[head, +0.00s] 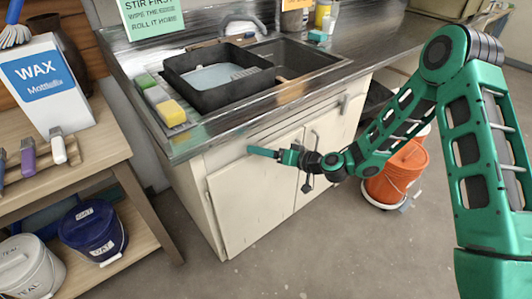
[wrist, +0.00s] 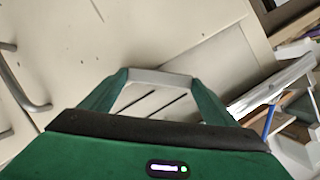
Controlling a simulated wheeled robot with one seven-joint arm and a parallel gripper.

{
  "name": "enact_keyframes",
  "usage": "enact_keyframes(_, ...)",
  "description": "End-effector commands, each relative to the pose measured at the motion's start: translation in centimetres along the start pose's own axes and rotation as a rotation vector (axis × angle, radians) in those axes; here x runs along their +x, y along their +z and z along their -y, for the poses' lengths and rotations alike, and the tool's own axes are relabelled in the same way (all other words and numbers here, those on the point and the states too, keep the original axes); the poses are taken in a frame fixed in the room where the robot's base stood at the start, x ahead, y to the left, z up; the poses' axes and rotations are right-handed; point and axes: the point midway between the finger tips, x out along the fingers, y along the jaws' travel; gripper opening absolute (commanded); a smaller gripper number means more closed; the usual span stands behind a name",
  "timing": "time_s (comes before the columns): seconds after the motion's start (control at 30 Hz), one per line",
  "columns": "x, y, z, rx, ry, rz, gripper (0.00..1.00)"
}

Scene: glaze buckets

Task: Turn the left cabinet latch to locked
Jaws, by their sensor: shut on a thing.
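The sink cabinet (head: 245,200) has two pale doors below the counter. My gripper (head: 264,152) is at the upper part of the left door and hides most of what it holds in the head view. In the wrist view, the green fingers are shut on a pale grey piece, the left cabinet latch (wrist: 158,77), which spans between the fingertips. Its exact angle against the door is hard to tell. Another grey latch (head: 345,103) shows at the top of the right door and hangs roughly upright.
Curved metal door handles (wrist: 25,95) lie left of my fingers in the wrist view. An orange bucket (head: 397,172) stands on the floor right of the cabinet. A wooden shelf with buckets (head: 92,230) stands at the left. The floor in front of the cabinet is clear.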

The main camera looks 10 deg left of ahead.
Motion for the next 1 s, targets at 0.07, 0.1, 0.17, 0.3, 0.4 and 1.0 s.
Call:
enact_keyframes(0.07, -0.12, -0.11, -0.65, 0.070, -0.021, -0.005, 0.59)
enact_keyframes(0.1, -0.11, -0.08, -0.65, 0.107, -0.036, -0.004, 0.59)
enact_keyframes(0.17, -0.10, -0.11, -0.79, 0.158, -0.057, -0.005, 0.59)
enact_keyframes(0.3, -0.08, 0.00, -0.98, 0.282, -0.108, -0.005, 0.59)
enact_keyframes(0.4, -0.05, 0.03, -1.09, 0.369, -0.144, -0.005, 0.59)
enact_keyframes(1.0, 0.09, 0.39, -1.56, 0.773, -0.310, -0.006, 0.59)
